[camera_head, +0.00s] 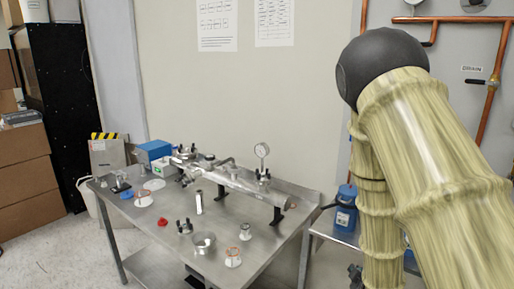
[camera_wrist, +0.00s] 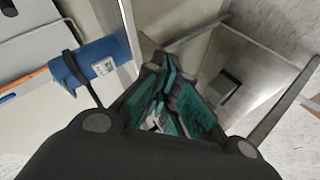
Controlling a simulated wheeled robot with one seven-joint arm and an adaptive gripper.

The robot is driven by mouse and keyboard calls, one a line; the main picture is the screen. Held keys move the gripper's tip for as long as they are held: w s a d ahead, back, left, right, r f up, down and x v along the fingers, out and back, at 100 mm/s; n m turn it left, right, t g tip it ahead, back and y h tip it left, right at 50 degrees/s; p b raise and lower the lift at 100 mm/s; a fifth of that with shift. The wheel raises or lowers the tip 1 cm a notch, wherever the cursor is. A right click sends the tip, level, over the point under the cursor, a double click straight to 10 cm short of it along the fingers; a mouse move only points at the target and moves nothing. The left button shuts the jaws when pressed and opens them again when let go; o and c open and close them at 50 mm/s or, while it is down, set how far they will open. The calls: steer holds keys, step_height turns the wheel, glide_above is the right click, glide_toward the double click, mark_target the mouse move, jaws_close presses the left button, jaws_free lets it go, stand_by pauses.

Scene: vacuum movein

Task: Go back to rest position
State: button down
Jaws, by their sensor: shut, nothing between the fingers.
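My gripper (camera_wrist: 178,90) shows in the wrist view with its dark fingers and green pads close together. Nothing is seen held between them. In the head view my arm fills the right side, with a dark round joint at the top, and hangs down to the right of the steel table (camera_head: 165,232). My gripper is mostly out of the head view; only a small dark part shows at the bottom edge below the arm.
A metal vacuum chamber (camera_head: 235,181) with a gauge (camera_head: 262,150) stands on the table among several small fittings. A blue bottle (camera_head: 346,210) stands on a side surface by my arm; a blue cylinder (camera_wrist: 92,62) shows in the wrist view. Copper pipes (camera_head: 492,90) run on the right wall.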

steer(key=s+a+f+m+g, duration=0.3)
steer(key=s+f+m+g, duration=0.2)
steer(key=s+f, duration=1.15)
steer(key=s+a+f+m+g, duration=0.1)
steer(key=s+f+g, duration=0.1)
steer(key=s+f, duration=0.2)
steer(key=s+a+f+m+g+y, duration=0.1)
steer(key=s+f, duration=0.3)
steer(key=s, duration=0.6)
steer(key=s+a+f+m+g+y, duration=0.1)
steer(key=s+a+f+m+g, duration=0.1)
steer(key=s, duration=0.5)
step_height(320, 180, down, 2)
steer(key=shift+s+a+f+m+g, duration=0.15)
steer(key=shift+a+f+m+g, duration=0.2)
steer(key=shift+g, duration=0.35)
steer(key=c, duration=2.2)
jaws_free()
steer(key=shift+d+r, duration=0.1)
steer(key=shift+d, duration=0.05)
